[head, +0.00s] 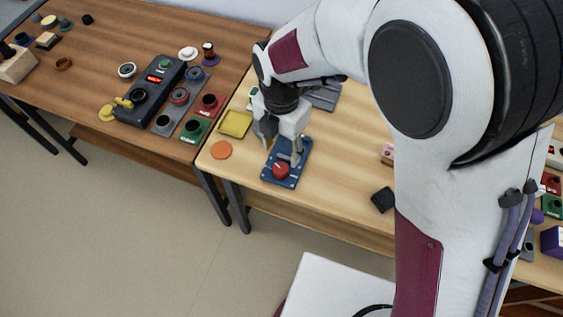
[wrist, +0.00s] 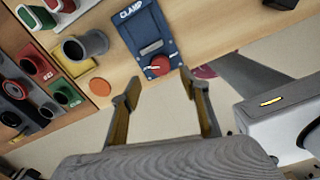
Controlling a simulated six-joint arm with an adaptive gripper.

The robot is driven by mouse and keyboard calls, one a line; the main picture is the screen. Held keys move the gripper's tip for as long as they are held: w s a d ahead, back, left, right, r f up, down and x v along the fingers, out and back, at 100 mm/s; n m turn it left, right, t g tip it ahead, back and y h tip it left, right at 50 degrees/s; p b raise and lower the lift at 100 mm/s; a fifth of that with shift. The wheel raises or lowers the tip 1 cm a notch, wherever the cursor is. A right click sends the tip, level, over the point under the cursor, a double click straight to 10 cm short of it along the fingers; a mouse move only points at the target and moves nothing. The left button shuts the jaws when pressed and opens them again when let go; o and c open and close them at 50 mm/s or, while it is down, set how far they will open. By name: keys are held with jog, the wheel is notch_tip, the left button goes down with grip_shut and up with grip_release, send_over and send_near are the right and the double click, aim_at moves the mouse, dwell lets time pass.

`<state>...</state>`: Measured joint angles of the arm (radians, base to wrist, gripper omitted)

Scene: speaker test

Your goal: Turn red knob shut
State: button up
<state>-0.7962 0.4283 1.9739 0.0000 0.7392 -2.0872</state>
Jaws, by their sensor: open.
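The red knob (head: 281,171) sits at the near end of a blue plate (head: 302,162) on the light wooden table. In the wrist view the red knob (wrist: 158,66) shows a white pointer mark, and the blue plate (wrist: 140,28) bears the word "CLAMP". A grey part stands on the plate beside the knob. My gripper (head: 281,140) is above the plate in the head view. In the wrist view my gripper (wrist: 166,88) is open and empty, with the knob beyond the fingertips and apart from them. Part of the plate is hidden by my gripper in the head view.
A black block (head: 383,200) lies to the right. A darker table (head: 110,55) at left holds a black control box (head: 150,92) and several round parts. The table front between plate and block is clear.

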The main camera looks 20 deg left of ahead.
aim_at(281, 167)
jog(key=shift+f, duration=0.15)
jog(key=shift+f, duration=3.75)
jog(key=shift+c, duration=0.5)
jog(key=c, duration=1)
